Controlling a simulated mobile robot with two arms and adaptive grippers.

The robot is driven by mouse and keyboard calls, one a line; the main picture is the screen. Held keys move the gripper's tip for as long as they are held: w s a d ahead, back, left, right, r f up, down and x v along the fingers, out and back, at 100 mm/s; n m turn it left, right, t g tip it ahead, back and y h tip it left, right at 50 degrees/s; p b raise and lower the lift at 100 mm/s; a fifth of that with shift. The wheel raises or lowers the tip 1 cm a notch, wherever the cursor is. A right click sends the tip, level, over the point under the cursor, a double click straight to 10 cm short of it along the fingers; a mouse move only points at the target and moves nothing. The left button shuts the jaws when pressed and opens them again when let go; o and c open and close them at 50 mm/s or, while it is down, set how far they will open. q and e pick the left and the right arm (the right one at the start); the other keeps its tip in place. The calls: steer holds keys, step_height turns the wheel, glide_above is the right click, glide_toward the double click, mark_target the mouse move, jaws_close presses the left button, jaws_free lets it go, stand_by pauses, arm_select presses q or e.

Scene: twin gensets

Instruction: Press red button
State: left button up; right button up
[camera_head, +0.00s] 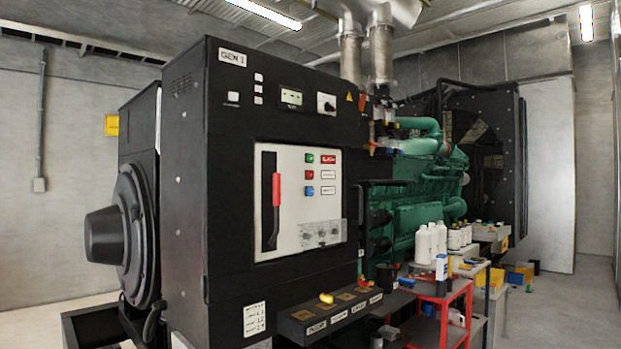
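In the head view a black generator cabinet marked GEN 1 (230,100) stands left of centre. A white control panel (290,215) is set in its front, with a red-handled lever on its left side. On the panel's right half is a vertical row of small buttons: a green one (310,158) on top, the red button (310,174) in the middle, a blue one (310,190) at the bottom. Small labels sit to their right. Neither of my grippers is in view, and nothing covers the red button.
A dark box with several labels (330,313) juts out below the cabinet. A red cart (440,300) with white bottles stands to its right, before the green engine (425,190). Open floor shows at the far right (570,310).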

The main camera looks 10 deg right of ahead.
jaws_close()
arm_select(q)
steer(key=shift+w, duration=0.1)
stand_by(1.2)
